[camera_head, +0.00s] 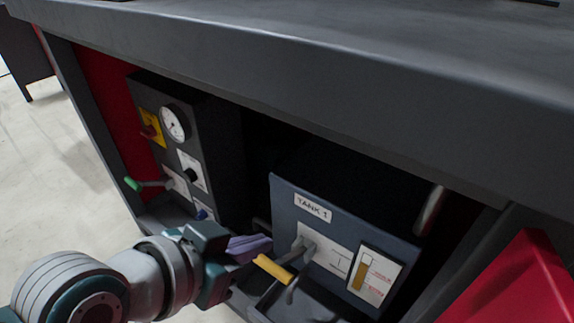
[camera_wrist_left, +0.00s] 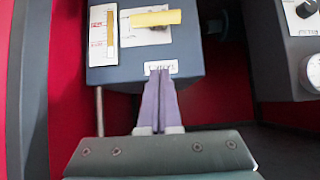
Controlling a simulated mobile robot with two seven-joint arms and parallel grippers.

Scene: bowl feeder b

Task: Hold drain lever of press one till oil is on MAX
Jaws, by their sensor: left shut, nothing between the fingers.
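The blue-grey tank box labelled TANK 1 (camera_head: 312,207) sits under the bench in the head view; the box (camera_wrist_left: 185,72) also shows upside down in the left wrist view. Its drain lever has a yellow handle (camera_head: 273,268), which also shows in the wrist view (camera_wrist_left: 155,18). The oil gauge (camera_head: 374,276) has an amber column beside red marks too small to read surely; it also shows in the wrist view (camera_wrist_left: 103,34). My left gripper (camera_head: 268,243), with purple fingers (camera_wrist_left: 160,75), is shut and empty, just beside the handle. Contact with it is unclear. My right gripper is not in view.
A dark panel (camera_head: 215,150) with a round dial (camera_head: 173,123), knobs and a green-tipped lever (camera_head: 133,184) stands left of the tank. The thick bench top (camera_head: 300,60) overhangs both. A red surface (camera_head: 520,285) is at lower right. Open floor (camera_head: 45,150) lies at left.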

